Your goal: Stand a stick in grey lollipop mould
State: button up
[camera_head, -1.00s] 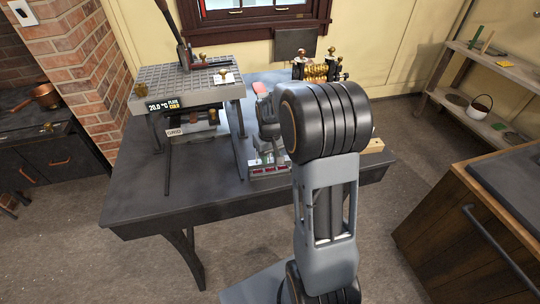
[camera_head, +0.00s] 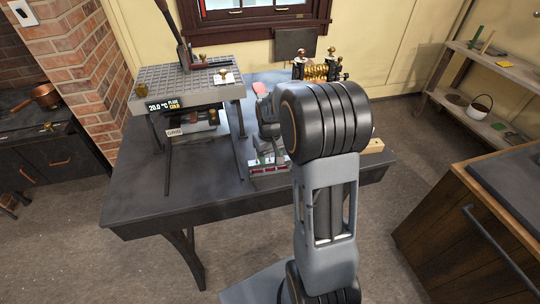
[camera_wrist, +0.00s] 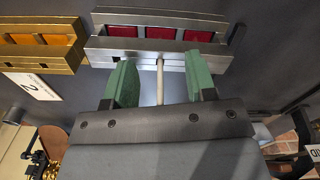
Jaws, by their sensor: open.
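The grey lollipop mould (camera_wrist: 150,47) is at the top of the wrist view, with red filling in its compartments. It also shows in the head view (camera_head: 268,180), partly hidden by my arm. A thin pale stick (camera_wrist: 160,84) points from the mould's near wall towards my gripper, its far end at the middle of that wall. I cannot tell how deep it sits in the mould. My gripper (camera_wrist: 160,72) is open, with one green finger on each side of the stick and a visible gap to both. The fingertips are close to the mould's near wall.
A gold mould (camera_wrist: 38,52) with orange filling lies left of the grey one, beside a white card marked 2 (camera_wrist: 34,86). In the head view, a grid-topped cold plate (camera_head: 185,85) stands left on the dark table (camera_head: 135,200). A brass roller machine (camera_head: 318,71) stands behind.

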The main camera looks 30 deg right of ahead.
jog(key=shift+r, duration=0.2)
jog(key=shift+r+p, duration=0.7)
jog(key=shift+r, duration=0.1)
jog(key=shift+r, duration=0.1)
jog(key=shift+r+p, duration=0.8)
jog(key=shift+r, duration=0.1)
jog(key=shift+r, duration=0.15)
jog(key=shift+r+p, duration=0.8)
jog(key=shift+r, duration=0.05)
jog(key=shift+r, duration=0.1)
jog(key=shift+r+p, duration=0.8)
jog(key=shift+r, duration=0.1)
jog(key=shift+r, duration=0.1)
